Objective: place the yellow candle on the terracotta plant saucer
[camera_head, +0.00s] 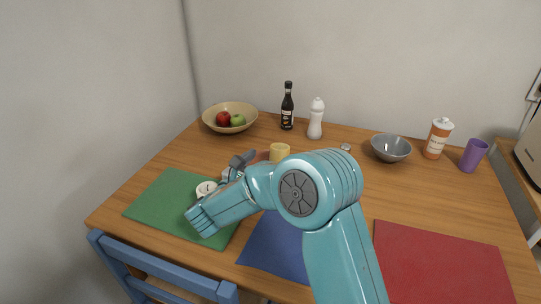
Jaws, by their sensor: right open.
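The yellow candle (279,151) stands upright near the middle of the table, its lower part hidden behind my arm. A reddish-brown edge, likely the terracotta plant saucer (262,157), shows just left of the candle; most of it is hidden by my gripper and arm. I cannot tell whether the candle stands on the saucer or beside it. My right gripper (234,166) is open, with its grey fingers left of the candle and apart from it. My left gripper is out of view.
Green (160,196), blue (270,250) and red (440,265) mats lie along the front. A fruit bowl (212,123), dark bottle (287,108), white bottle (316,120), grey bowl (390,149), orange-and-white bottle (437,139) and purple cup (473,156) line the back. A blue chair (150,262) stands at front left.

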